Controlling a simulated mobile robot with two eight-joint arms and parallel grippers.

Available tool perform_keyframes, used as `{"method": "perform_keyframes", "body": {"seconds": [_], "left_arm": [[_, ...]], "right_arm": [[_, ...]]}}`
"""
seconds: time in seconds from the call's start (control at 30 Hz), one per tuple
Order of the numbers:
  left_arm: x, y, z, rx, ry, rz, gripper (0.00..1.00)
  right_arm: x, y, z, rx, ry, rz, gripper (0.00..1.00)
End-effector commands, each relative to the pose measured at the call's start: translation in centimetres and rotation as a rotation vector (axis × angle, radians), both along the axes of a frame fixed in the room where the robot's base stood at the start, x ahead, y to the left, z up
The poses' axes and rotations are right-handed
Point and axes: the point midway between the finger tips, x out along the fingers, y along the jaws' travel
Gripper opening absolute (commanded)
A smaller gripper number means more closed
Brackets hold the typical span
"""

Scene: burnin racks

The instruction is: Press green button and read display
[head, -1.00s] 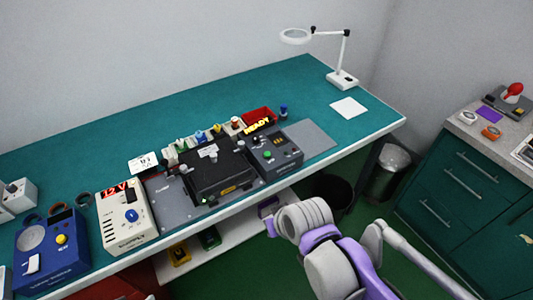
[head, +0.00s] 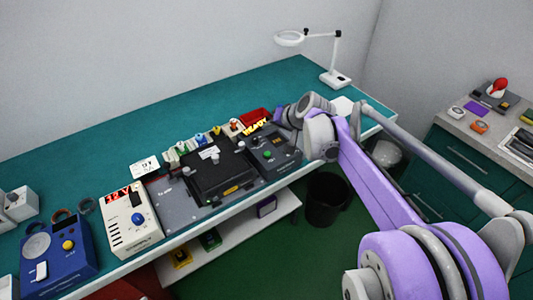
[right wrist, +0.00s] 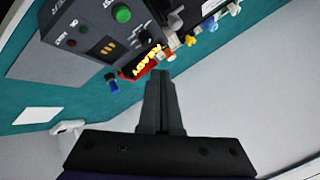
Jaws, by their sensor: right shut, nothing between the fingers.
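The green button (head: 267,154) sits on top of a dark grey control box (head: 283,160) at the right of the black fixture. It also shows in the right wrist view (right wrist: 122,14), at the top. My right gripper (right wrist: 160,75) is shut and empty. Its tips are close to the display in that picture, apart from the green button. In the head view my right arm reaches over the bench's right part. My left gripper is not in view.
A black fixture (head: 215,172) and small coloured connectors stand left of the box. A cream power supply (head: 130,226) has a red display. A blue device (head: 55,255) is at far left. A magnifier lamp (head: 335,77) stands behind my arm. A bin (head: 326,199) is below.

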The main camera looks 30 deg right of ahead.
Motion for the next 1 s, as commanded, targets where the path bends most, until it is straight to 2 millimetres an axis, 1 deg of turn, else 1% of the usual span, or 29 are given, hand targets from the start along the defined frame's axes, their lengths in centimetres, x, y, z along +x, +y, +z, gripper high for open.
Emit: {"method": "perform_keyframes", "body": {"seconds": [0.23,0.37,0.57,0.83,1.0], "left_arm": [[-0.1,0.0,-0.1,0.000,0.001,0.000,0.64],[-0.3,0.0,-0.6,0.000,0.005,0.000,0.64],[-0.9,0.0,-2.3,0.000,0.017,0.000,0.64],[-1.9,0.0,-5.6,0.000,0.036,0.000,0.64],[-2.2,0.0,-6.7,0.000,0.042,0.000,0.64]], "right_arm": [[-0.1,0.1,-0.2,-0.002,0.001,0.001,0.00],[-0.1,0.1,-0.8,-0.002,0.003,0.001,0.00],[-0.2,0.1,-2.9,-0.001,0.004,0.002,0.00],[-0.1,0.1,-6.8,-0.002,0.004,0.003,0.00],[-0.1,0.1,-8.5,-0.003,0.002,0.002,0.00]]}}
